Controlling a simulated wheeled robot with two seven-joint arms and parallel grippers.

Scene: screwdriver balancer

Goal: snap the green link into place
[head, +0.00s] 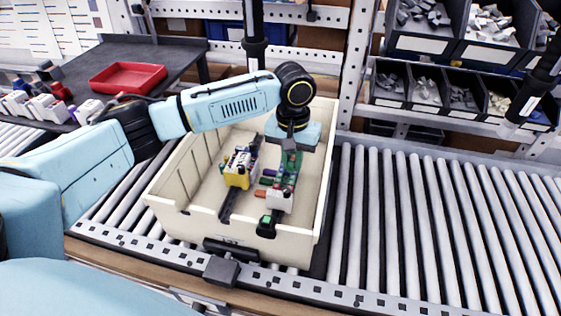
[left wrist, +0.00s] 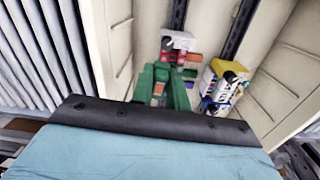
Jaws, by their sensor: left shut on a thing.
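My left gripper (head: 291,160) reaches down into a cream crate (head: 170,198), over the back of a small assembly with a white block (head: 279,199). It is shut on a small green piece, seemingly the green link (left wrist: 161,74). In the left wrist view, green prongs extend from the gripper's dark front edge towards the white block (left wrist: 178,41). An orange piece shows between the prongs. The link's outline is hard to separate from the green prongs, and I cannot tell whether it touches the assembly. My right gripper is not in view.
A second assembly with a yellow block (head: 236,178) stands left of the first in the crate. The crate rests on a roller conveyor (head: 420,220), clear to the right. Dark tools hang at the top and right (head: 528,95). A red tray (head: 128,77) lies on the left bench.

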